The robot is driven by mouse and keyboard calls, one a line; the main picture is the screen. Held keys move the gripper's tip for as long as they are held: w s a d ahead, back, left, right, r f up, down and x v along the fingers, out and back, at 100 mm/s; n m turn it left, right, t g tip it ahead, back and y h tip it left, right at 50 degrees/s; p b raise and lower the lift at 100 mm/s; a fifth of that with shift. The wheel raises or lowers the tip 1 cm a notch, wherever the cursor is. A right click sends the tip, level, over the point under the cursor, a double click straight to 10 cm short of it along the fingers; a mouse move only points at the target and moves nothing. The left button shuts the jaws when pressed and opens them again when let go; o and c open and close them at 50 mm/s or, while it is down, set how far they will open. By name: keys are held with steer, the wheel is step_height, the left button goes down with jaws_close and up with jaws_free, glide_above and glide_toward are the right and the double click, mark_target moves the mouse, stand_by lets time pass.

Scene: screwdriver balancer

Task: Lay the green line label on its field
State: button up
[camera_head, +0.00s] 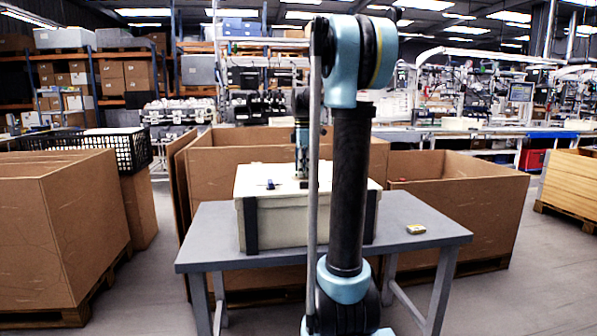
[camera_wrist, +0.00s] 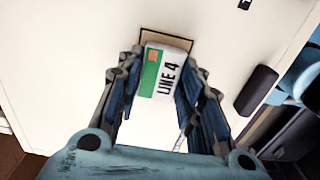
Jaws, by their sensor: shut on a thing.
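The green line label (camera_wrist: 164,74) is a white plate with a green band, an orange patch and "LINE 4" on it. My gripper (camera_wrist: 165,78) is shut on it, one finger along each side. A brown-edged rectangular field (camera_wrist: 166,40) on the pale lid shows just beyond the label's far edge; the label and fingers hide the rest of it. I cannot tell whether the label touches the lid. In the head view the cream case (camera_head: 285,222) stands on the grey table, and my gripper (camera_head: 302,178) points down at its lid, partly hidden behind my arm.
A black piece (camera_wrist: 257,90) sits on the lid to the right of my gripper. A small dark blue item (camera_head: 270,184) is on the lid's left part. A small yellowish block (camera_head: 415,229) lies on the grey table (camera_head: 440,236) at right. Large cardboard boxes stand around.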

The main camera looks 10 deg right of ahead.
steer(key=shift+f, duration=0.35)
stand_by(0.6)
steer(key=o, duration=0.9)
steer(key=shift+r, duration=0.1)
step_height(320, 180, up, 12)
steer(key=shift+f, duration=0.15)
